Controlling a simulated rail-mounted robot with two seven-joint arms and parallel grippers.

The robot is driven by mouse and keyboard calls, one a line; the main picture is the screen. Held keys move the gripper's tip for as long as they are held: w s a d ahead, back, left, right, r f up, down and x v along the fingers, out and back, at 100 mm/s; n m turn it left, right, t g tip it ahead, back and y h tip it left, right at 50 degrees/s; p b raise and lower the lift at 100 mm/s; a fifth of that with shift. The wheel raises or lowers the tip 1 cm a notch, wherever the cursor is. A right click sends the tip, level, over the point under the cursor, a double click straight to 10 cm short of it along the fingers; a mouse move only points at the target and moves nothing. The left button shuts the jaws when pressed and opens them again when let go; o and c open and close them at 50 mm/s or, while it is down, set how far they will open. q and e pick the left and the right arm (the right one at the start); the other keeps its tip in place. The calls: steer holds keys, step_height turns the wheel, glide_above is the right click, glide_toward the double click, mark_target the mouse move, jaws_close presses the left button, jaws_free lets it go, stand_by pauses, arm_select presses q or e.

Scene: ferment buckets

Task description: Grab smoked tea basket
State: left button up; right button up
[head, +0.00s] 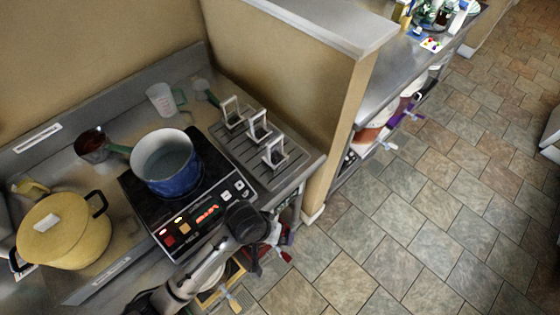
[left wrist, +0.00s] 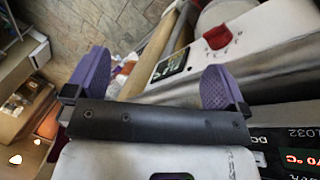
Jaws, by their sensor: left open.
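Three small upright metal frames with pale fronts, (head: 231,112), (head: 258,126) and (head: 275,152), stand on a grey slotted tray (head: 240,152) at the counter's right end. They may be basket handles; I cannot read any label, so I cannot tell which is the smoked tea basket. My left arm reaches up from the bottom of the head view to the cooktop's front right corner; its fingers are hard to make out there. In the left wrist view my left gripper (left wrist: 157,82) is open, with purple pads apart and nothing held between them. My right gripper is not in view.
A black cooktop (head: 150,215) with a lit display carries a blue pot (head: 172,182). A yellow lidded pot (head: 62,235), a saucepan (head: 92,145) and a clear measuring jug (head: 161,99) stand around it. A partition wall (head: 300,65) rises behind the tray. The tiled floor at right is clear.

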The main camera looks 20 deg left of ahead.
arm_select(q)
steer(key=w+d+r+n, duration=0.2)
steer(key=w, duration=0.5)
steer(key=n+g+y+b, duration=0.2)
steer(key=n+y+b, duration=0.1)
steer(key=n, duration=0.7)
glide_toward(275, 139)
steer(key=f, duration=0.2)
steer(key=f+p, duration=0.1)
steer(key=f, duration=0.2)
steer(key=d+f, duration=0.1)
steer(key=f, duration=0.1)
steer(key=shift+w+f, duration=0.1)
steer(key=shift+f, duration=0.15)
steer(key=f+p, duration=0.2)
steer(key=f, duration=0.1)
steer(key=shift+a+f, duration=0.35)
steer(key=shift+a, duration=0.05)
steer(key=shift+f, duration=0.8)
steer(key=shift+c, duration=0.5)
steer(key=c, duration=1.2)
steer(key=shift+c, duration=0.3)
